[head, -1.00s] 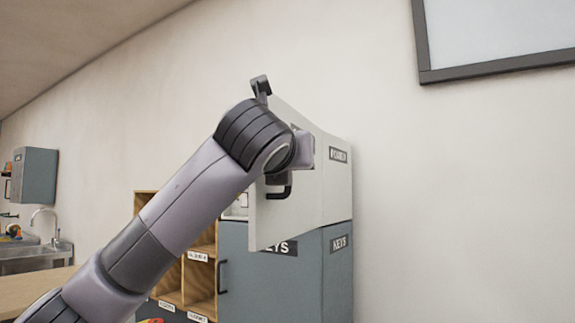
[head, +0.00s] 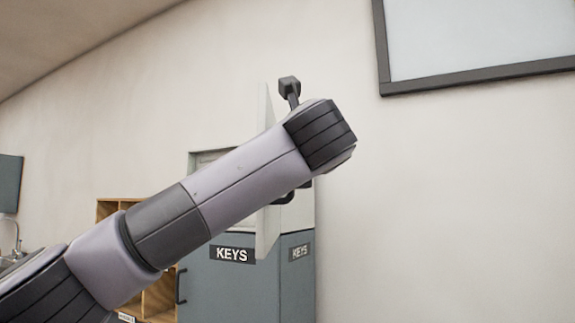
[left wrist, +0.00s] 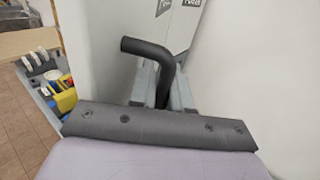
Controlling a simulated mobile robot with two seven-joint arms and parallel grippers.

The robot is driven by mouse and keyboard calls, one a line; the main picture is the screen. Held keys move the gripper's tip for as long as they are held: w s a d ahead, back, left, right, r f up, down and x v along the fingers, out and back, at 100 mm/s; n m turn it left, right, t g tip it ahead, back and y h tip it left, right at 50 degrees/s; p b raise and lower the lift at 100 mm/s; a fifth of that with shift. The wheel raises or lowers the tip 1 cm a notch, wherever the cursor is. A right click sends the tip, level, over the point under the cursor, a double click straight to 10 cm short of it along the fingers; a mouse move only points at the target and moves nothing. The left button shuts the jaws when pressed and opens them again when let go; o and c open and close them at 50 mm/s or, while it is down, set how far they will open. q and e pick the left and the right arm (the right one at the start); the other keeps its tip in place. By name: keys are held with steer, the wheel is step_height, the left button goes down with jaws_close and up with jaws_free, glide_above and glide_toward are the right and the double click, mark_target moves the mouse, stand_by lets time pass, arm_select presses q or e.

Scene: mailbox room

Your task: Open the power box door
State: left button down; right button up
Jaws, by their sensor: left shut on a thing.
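The power box door (head: 267,222) is a pale panel standing nearly edge-on in the head view, swung out from the box, whose grey-edged frame (head: 208,157) shows behind my arm. A black bar handle (left wrist: 148,47) is on the door; one end shows below my arm in the head view (head: 284,198). My left gripper (left wrist: 160,88) is shut on this handle in the left wrist view. In the head view my wrist hides the fingers and much of the door. My right gripper is not in view.
A blue-grey KEYS cabinet (head: 225,285) stands below the box, with a wooden shelf unit (head: 107,209) to its left. A framed board (head: 480,50) hangs at upper right. The wall right of the box is bare. The left wrist view shows colourful items (left wrist: 62,92) at left.

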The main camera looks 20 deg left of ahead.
arm_select(q)
steer(key=shift+w+d, duration=0.1)
steer(key=shift+d, duration=0.15)
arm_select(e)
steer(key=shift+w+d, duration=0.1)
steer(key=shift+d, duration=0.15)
arm_select(q)
steer(key=c, duration=1.4)
jaws_free()
steer(key=shift+c, duration=0.2)
steer(key=b+v, duration=0.2)
steer(key=v, duration=0.5)
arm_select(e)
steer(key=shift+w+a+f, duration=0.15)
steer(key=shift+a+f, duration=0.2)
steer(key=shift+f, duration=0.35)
